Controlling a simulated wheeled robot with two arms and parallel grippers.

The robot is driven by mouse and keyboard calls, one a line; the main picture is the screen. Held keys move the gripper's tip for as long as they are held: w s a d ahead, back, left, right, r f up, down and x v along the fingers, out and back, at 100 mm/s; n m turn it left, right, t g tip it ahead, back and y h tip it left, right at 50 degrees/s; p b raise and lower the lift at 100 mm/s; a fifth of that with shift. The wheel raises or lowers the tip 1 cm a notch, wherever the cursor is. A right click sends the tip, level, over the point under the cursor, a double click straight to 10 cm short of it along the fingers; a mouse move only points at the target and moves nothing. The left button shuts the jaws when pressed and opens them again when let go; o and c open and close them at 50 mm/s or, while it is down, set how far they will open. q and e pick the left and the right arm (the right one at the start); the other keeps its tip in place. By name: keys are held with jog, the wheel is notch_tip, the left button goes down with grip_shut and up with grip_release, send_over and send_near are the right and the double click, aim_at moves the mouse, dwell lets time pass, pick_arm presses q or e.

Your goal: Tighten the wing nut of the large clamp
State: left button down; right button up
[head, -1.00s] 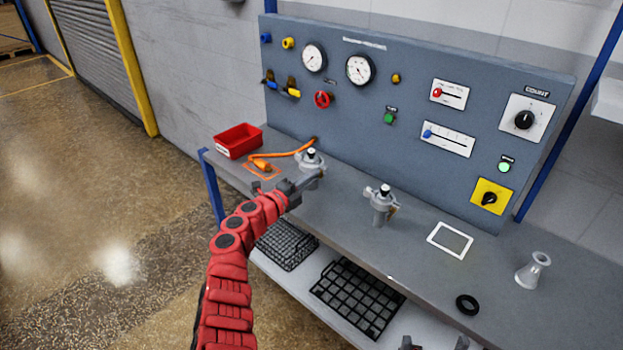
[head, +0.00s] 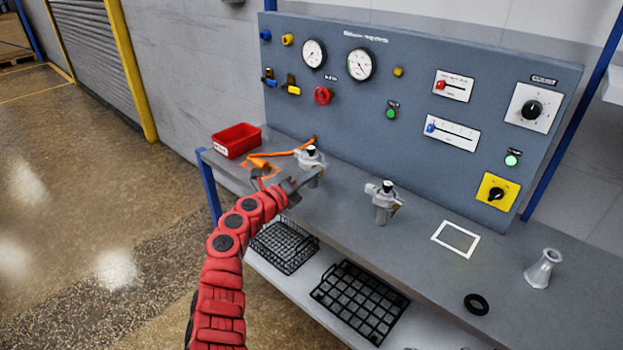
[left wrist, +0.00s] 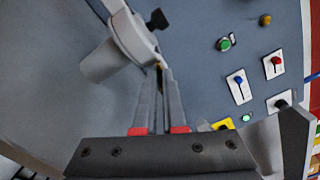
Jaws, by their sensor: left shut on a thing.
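A grey clamp fitting with a black-and-white top (head: 311,157) stands at the back left of the bench. My left gripper (head: 314,176) is at its front side. In the left wrist view, the grey clamp body (left wrist: 132,36) with its dark knob (left wrist: 157,19) is just beyond my fingertips (left wrist: 163,72). The left fingers are nearly together, shut on a small brassy piece, apparently the wing nut (left wrist: 158,65), mostly hidden between the tips. A second, similar grey clamp fitting (head: 382,203) stands farther right on the bench. My right gripper does not show clearly.
A red bin (head: 236,141) and an orange hose (head: 284,154) lie left of the clamp. A control panel (head: 420,80) stands behind. A white frame (head: 456,239), black ring (head: 477,304) and flared grey piece (head: 542,268) are right. Wire baskets (head: 360,302) sit below.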

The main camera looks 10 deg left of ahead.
pick_arm(q)
jog(key=c, duration=1)
grip_release()
jog(key=b+v, duration=0.1)
jog(key=v, duration=1.6)
jog(key=shift+s+a, duration=0.15)
